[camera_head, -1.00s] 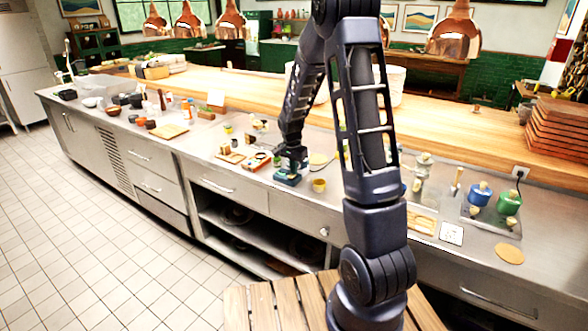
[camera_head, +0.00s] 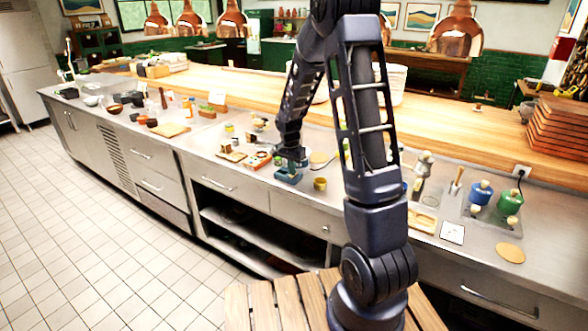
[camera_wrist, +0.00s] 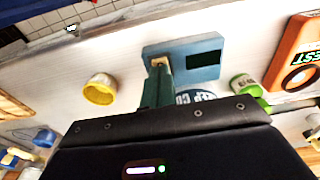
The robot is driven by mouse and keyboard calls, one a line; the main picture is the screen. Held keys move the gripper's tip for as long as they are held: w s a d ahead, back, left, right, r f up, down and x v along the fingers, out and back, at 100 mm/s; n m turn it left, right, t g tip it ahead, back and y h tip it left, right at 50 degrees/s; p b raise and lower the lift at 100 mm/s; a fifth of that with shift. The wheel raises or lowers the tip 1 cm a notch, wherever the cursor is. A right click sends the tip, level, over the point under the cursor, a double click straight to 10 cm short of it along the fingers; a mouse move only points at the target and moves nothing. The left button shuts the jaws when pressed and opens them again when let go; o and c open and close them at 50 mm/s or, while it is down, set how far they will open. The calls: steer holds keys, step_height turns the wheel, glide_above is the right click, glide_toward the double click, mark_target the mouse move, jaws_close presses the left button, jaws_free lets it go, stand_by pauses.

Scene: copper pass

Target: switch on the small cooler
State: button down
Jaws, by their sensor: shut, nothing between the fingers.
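The small cooler is a blue box (camera_wrist: 212,70) with a dark, unlit panel on its top face and lettering, partly hidden, near my gripper. In the head view the cooler (camera_head: 286,178) stands near the front of the steel counter, below my gripper (camera_head: 291,157). In the wrist view my gripper (camera_wrist: 160,66) is shut and empty, its narrow tip over the left part of the cooler's panel face. The tip covers that spot, so I cannot tell whether it touches a switch there.
A yellow cup (camera_wrist: 99,91) stands beside the cooler, and a green-rimmed container (camera_wrist: 244,83) is on its other side. An orange device with a lit green display (camera_wrist: 299,62) lies nearby. Several small items crowd the steel counter (camera_head: 470,262) around them.

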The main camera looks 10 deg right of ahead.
step_height(320, 180, up, 14)
steer(key=shift+s+a, duration=0.45)
stand_by(0.4)
steer(key=shift+s+a+r+t+h, duration=0.1)
steer(key=shift+s+t+h, duration=0.1)
steer(key=shift+t+h, duration=0.25)
steer(key=f, duration=0.4)
steer(key=w+d+f, duration=0.1)
steer(key=f, duration=0.4)
steer(key=w+d+f, duration=0.1)
steer(key=f, duration=0.4)
steer(key=shift+r, duration=0.1)
